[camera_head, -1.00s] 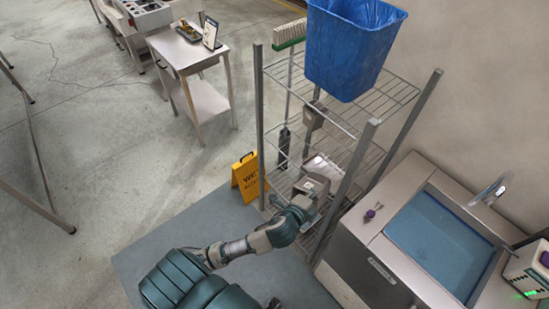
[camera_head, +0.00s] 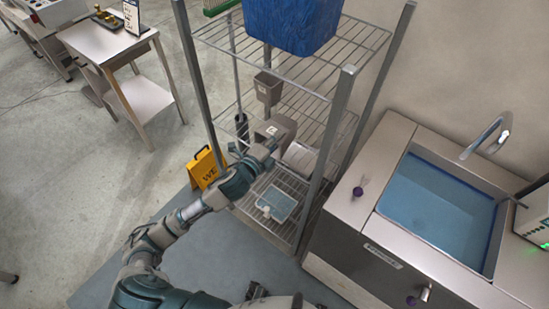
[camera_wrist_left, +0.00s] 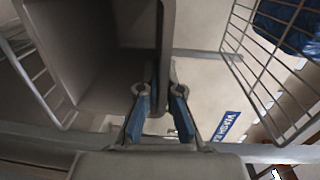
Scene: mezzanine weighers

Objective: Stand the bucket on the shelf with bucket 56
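My left gripper (camera_head: 268,148) reaches in through the front of the wire shelf rack (camera_head: 342,100). A grey, open bucket (camera_head: 278,128) is at its fingertips, inside the rack. In the left wrist view the blue-padded fingers (camera_wrist_left: 160,100) sit on either side of the wall of the bucket (camera_wrist_left: 90,60) and appear shut on it. Whether its base touches the shelf is hidden. Another grey bucket (camera_head: 268,88) with a small label stands behind it; its number is too small to read.
A blue-lined bin (camera_head: 292,22) stands on the top shelf. A white item (camera_head: 300,157) is right of the held bucket; a tray (camera_head: 276,203) lies on a lower shelf. Rack posts flank my arm. A yellow sign (camera_head: 205,168) and sink unit (camera_head: 375,205) stand beside the rack.

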